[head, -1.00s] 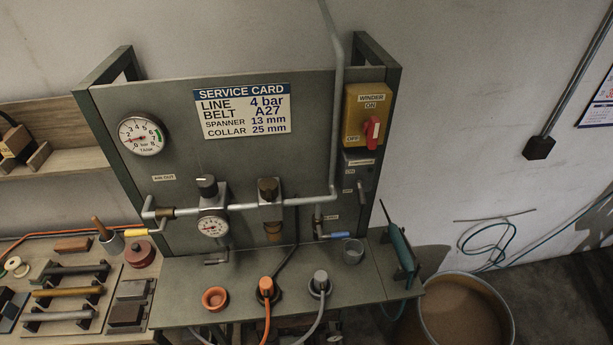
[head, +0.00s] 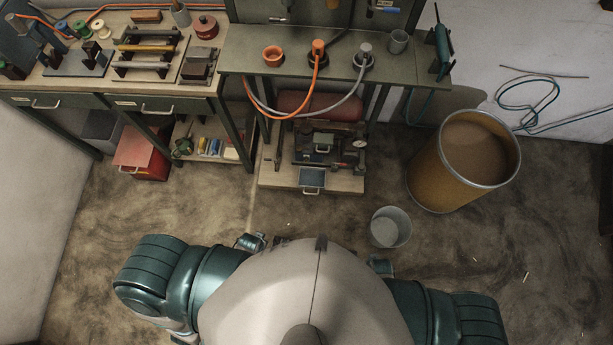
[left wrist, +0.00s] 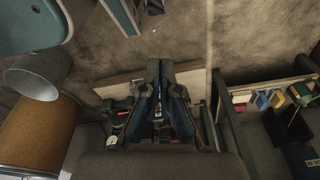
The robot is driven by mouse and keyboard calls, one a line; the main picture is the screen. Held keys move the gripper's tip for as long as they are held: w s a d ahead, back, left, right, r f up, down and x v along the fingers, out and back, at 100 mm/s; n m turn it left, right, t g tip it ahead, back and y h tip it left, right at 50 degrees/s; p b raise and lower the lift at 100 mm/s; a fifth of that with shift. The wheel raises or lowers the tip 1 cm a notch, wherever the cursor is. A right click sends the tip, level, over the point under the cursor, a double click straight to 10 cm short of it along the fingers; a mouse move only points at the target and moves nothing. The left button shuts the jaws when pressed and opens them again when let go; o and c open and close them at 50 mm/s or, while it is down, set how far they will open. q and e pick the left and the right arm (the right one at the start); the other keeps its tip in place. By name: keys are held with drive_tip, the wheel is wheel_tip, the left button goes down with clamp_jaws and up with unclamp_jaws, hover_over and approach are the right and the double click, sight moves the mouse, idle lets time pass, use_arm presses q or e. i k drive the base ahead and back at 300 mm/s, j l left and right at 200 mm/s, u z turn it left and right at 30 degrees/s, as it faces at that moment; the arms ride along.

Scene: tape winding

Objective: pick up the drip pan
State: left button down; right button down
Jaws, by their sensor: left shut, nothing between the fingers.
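A small blue tray with a pale handle, which looks like the drip pan (head: 312,178), sits at the front of a dark machine (head: 328,148) on a low wooden base under the bench. In the left wrist view I cannot pick out the pan with certainty. My left gripper (left wrist: 162,66) is shut and empty there, seen against the wooden base and machine. In the head view my left gripper (head: 262,242) shows only in part beside my body, on the floor side of the pan and apart from it. Only a bit of my right gripper (head: 380,266) shows; its fingers are hidden.
A grey bucket (head: 390,227) stands on the floor right of the base, with a large brown drum (head: 464,160) behind it. Orange and grey hoses (head: 316,78) hang from the bench (head: 240,62) above the machine. A red box (head: 143,153) stands left. Floor before the base is open.

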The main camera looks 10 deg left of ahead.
sight(309, 178)
drive_tip(key=k+u, duration=0.2)
drive_tip(key=k, duration=0.45)
drive_tip(key=k+z, duration=0.15)
drive_tip(key=z, duration=0.2)
drive_tip(key=k+z, duration=0.15)
drive_tip(key=z, duration=0.2)
drive_tip(key=k+l+z, duration=0.15)
drive_tip(key=z, duration=0.15)
